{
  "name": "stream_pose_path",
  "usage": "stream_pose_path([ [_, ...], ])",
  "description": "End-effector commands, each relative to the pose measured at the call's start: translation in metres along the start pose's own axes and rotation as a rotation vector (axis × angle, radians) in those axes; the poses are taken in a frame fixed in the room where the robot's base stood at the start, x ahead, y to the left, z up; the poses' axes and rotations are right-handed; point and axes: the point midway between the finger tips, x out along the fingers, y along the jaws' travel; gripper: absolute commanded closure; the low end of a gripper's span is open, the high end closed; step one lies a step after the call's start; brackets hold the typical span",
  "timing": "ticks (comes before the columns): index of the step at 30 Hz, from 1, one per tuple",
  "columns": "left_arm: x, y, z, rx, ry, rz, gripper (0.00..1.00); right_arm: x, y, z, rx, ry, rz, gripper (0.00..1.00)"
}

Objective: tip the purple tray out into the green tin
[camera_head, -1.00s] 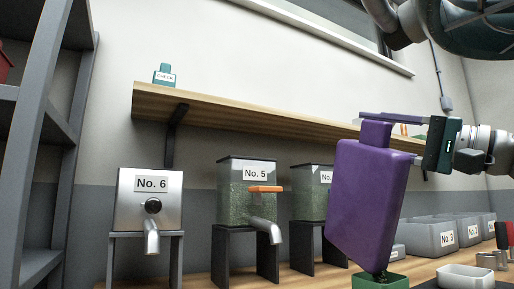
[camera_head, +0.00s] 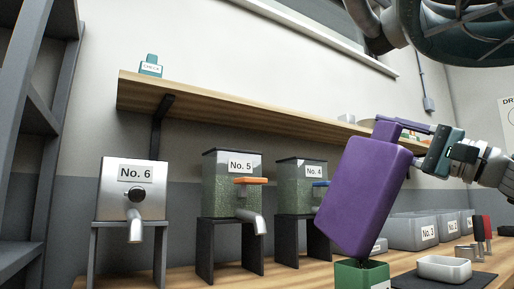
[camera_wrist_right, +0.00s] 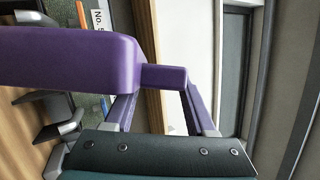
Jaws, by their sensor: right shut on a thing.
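The purple tray (camera_head: 366,195) is tipped steeply, its lower end right over the green tin (camera_head: 361,275) on the bench. A little dark stuff shows at the tin's mouth; how much is inside is hidden. My right gripper (camera_head: 405,127) is shut on the tray's handle at its upper end. In the right wrist view the tray (camera_wrist_right: 70,58) reaches in from the left and its handle sits between the fingers (camera_wrist_right: 160,90). My left gripper is not in view.
Dispensers No. 6 (camera_head: 133,190), No. 5 (camera_head: 231,185) and No. 4 (camera_head: 301,186) stand on the left and middle. A white dish (camera_head: 444,268) lies on a dark mat right of the tin. Grey bins (camera_head: 410,232) stand behind; a wooden shelf (camera_head: 250,113) runs above.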

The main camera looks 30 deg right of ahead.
Motion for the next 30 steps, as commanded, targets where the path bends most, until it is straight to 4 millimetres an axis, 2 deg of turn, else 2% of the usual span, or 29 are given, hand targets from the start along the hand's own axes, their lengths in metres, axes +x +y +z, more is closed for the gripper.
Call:
stream_pose_path([
  [16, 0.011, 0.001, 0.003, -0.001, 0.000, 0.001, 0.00, -0.018, 0.001, -0.036, 0.153, 0.073, -0.076, 1.00],
  [30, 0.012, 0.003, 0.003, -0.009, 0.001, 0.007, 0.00, -0.022, 0.001, -0.044, 0.189, 0.089, -0.092, 1.00],
])
